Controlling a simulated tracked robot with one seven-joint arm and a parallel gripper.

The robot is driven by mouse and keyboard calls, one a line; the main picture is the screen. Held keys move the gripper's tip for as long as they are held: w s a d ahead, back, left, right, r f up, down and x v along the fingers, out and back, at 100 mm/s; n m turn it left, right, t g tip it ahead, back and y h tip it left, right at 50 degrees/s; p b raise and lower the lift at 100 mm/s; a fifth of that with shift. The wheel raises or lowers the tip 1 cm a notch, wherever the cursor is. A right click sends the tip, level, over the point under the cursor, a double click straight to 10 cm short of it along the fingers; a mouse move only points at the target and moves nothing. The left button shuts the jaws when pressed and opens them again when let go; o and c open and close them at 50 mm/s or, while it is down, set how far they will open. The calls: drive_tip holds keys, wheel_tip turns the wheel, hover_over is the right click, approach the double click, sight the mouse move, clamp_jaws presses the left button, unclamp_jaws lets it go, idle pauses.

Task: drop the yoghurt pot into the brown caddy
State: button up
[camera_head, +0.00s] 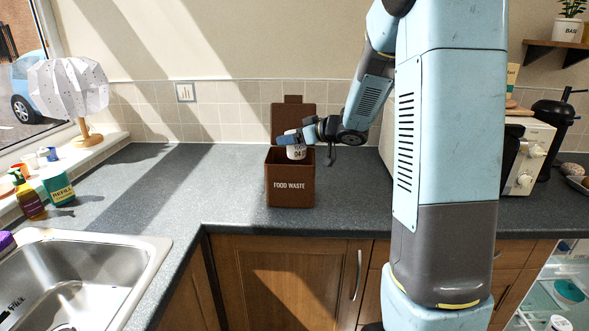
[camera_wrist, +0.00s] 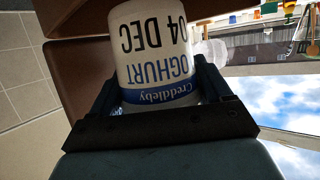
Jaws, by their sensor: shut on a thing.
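The yoghurt pot (camera_wrist: 158,45) is white with a blue band and dark lettering, and fills the middle of the wrist view. My gripper (camera_wrist: 160,92) is shut on it, one finger on each side. In the head view the pot (camera_head: 297,152) is held over the opening of the brown caddy (camera_head: 290,188), which is marked "FOOD WASTE". The caddy stands on the grey worktop with its lid (camera_head: 292,117) raised at the back. My gripper (camera_head: 290,139) comes in from the right. The inside of the caddy is mostly hidden. Brown caddy surfaces also show in the wrist view (camera_wrist: 85,70).
A steel sink (camera_head: 85,275) is at the front left, with a soap bottle (camera_head: 30,201) and a green refill pot (camera_head: 58,187) behind it. A lamp (camera_head: 70,90) stands on the sill. A microwave (camera_head: 527,155) is at the right. The worktop left of the caddy is clear.

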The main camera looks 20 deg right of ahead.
drive_tip(key=shift+a+f, duration=0.15)
drive_tip(key=shift+f, duration=1.1)
drive_tip(key=o, duration=1.1)
